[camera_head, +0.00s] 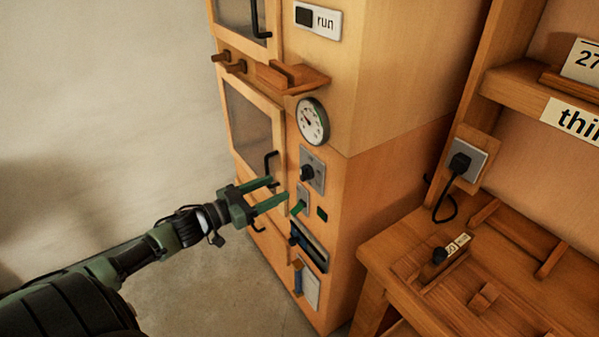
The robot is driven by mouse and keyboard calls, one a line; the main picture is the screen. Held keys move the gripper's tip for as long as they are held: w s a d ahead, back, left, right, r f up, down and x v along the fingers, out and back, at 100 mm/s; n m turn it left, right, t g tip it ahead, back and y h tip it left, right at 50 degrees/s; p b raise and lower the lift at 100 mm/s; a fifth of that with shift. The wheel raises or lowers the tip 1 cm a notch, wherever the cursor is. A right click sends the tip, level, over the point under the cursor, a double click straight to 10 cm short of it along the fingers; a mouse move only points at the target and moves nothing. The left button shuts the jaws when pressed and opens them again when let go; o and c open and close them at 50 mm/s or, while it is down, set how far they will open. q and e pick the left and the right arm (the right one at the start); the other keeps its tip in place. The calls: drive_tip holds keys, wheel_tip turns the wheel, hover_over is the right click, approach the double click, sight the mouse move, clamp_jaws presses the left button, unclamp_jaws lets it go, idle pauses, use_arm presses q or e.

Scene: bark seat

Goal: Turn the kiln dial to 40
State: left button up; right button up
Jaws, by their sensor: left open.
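The kiln is a tall wooden cabinet (330,220) with doors on its left and controls on its front strip. A black knob on a grey plate (311,170), which looks like the dial, sits below a round white gauge (312,121). The scale marks around the knob are too small to read. My left gripper (280,189) is green, open and empty. Its fingers point at the control strip, just left of and below the knob. I cannot tell whether a fingertip touches the cabinet. My right gripper is out of view.
A green-tipped switch (299,207) is just below the knob, close to my fingers. A black door handle (270,163) is to the left. A wooden ledge (291,77) juts out above the gauge. A wooden bench (480,260) stands at the right.

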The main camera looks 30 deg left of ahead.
sight(301, 174)
use_arm(q)
drive_tip(key=shift+h, duration=0.4)
drive_tip(key=x, duration=0.2)
drive_tip(key=r+x, duration=0.1)
drive_tip(key=x, duration=0.2)
drive_tip(key=d+x, duration=0.1)
drive_tip(key=x, duration=0.2)
drive_tip(key=shift+r+p, duration=0.35)
drive_tip(key=shift+r, duration=0.05)
drive_tip(key=shift+m, duration=0.3)
clamp_jaws()
